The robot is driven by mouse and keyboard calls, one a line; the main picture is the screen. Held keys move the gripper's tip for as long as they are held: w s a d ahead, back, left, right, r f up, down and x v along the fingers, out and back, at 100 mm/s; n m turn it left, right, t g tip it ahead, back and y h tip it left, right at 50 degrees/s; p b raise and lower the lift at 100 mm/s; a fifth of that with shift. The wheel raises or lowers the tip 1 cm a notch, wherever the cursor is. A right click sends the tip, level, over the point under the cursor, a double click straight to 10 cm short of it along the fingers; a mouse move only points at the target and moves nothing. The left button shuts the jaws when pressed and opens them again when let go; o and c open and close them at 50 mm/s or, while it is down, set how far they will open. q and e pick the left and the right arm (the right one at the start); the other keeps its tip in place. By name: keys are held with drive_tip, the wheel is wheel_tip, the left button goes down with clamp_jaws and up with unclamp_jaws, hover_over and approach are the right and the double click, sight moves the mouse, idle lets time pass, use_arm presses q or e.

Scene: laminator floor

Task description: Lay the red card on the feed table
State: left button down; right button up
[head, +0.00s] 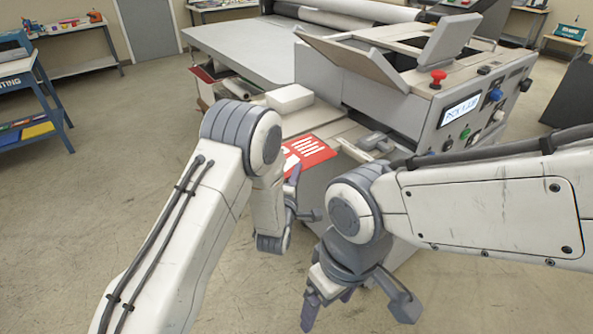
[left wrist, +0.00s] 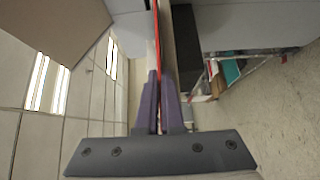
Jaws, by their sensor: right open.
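The red card (head: 310,152) with white markings shows past my left arm in the head view, tilted in front of the laminator's near side. In the left wrist view the card (left wrist: 157,35) is a thin red edge running up from between the fingers. My left gripper (head: 293,188) is shut on its near edge; its fingers also show in the left wrist view (left wrist: 161,95). A broad grey flat table (head: 245,50) joins the laminator at the back; I cannot tell surely that it is the feed table. My right gripper (head: 358,306) is open, empty, low in front of the machine.
A white box (head: 289,98) lies on a lower ledge beside the laminator. The laminator's control panel (head: 465,112), with a red knob (head: 438,78), is at right. A blue cart (head: 30,95) stands at left. The floor at left is clear.

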use_arm(q)
drive_tip(key=shift+f, duration=0.2)
drive_tip(key=c, duration=1.1)
unclamp_jaws()
drive_tip(key=shift+o, duration=0.2)
